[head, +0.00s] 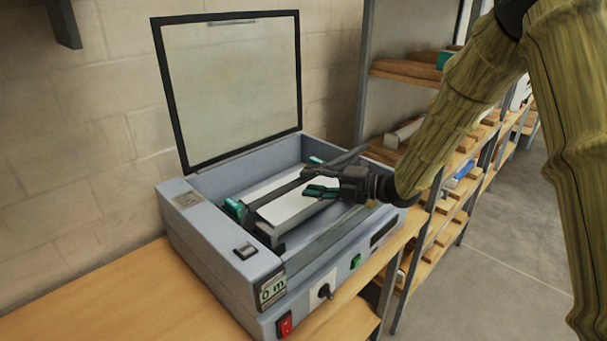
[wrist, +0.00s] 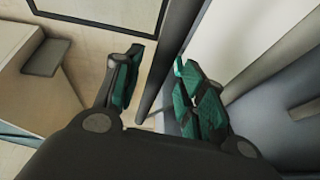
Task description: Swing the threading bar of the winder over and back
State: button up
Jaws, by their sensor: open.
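The winder is a grey-blue machine (head: 215,245) on the wooden bench, with its framed clear lid (head: 235,85) standing open. Inside it, a dark bar (head: 277,193), which looks like the threading bar, runs above a white block or roll (head: 290,208). A teal piece (head: 235,209) sits near the bar's left end. My gripper (head: 318,176) is over the machine's right half, its teal-padded fingers apart. In the wrist view, a dark bar (wrist: 168,62) runs between the open fingers (wrist: 160,92). I cannot tell whether either pad touches it. My gripper hides part of the bar in the head view.
The front panel carries a display reading 0 m (head: 272,289), a red switch (head: 285,325), a black knob (head: 325,291) and a green button (head: 356,261). The raised lid stands behind the opening. Loaded shelves (head: 455,195) are to the right, with bare floor beyond.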

jog(key=shift+w+a+r+p, duration=0.15)
jog(key=shift+a+p, duration=0.15)
jog(key=shift+a, duration=0.6)
jog(key=shift+w+a+f, duration=0.3)
jog(key=shift+a, duration=0.15)
jog(key=shift+s, duration=0.1)
jog(key=shift+r, duration=0.1)
jog(key=shift+c, duration=0.9)
grip_shut()
